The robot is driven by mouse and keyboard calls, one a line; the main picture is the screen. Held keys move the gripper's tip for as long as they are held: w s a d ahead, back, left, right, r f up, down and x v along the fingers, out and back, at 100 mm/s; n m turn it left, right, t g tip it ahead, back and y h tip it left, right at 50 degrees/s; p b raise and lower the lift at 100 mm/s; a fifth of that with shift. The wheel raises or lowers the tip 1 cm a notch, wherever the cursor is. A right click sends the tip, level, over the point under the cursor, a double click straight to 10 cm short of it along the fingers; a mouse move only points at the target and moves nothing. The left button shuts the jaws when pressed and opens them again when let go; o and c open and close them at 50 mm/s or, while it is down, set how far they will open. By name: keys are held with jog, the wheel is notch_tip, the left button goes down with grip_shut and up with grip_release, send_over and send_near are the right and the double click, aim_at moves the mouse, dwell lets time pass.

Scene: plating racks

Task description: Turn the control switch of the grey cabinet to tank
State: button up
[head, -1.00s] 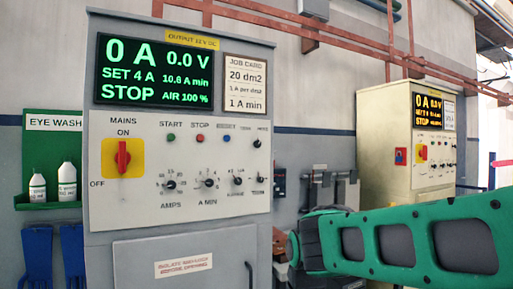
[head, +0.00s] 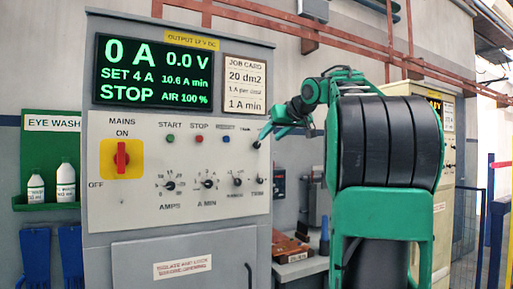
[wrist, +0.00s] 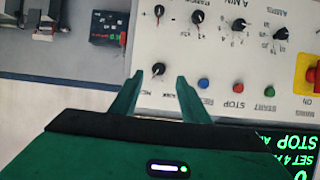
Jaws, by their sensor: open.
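The grey cabinet (head: 178,228) stands left of centre in the head view, its sloped panel carrying the switches. A small black knob (head: 257,144) sits at the panel's upper right. I take it for the control switch, but its lettering is too blurred to read. In the upside-down wrist view the same knob (wrist: 158,69) lies between and just beyond my fingertips, apparently untouched. Its setting is unclear. My gripper (head: 284,132) is open and empty in front of the panel's right edge; its two green fingers also show in the wrist view (wrist: 159,78).
A red mains switch (head: 122,158) is at the panel's left. Several black knobs (wrist: 240,24) and coloured buttons (wrist: 238,87) share the panel. A cream cabinet (head: 447,150) stands behind my arm at right. A bench (head: 300,266) stands right of the grey cabinet.

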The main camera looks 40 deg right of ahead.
aim_at(258, 144)
jog(key=x, duration=0.3)
jog(key=r+x, duration=0.1)
jog(key=x, duration=0.6)
jog(key=shift+w+d, duration=0.2)
jog(key=shift+w, duration=0.25)
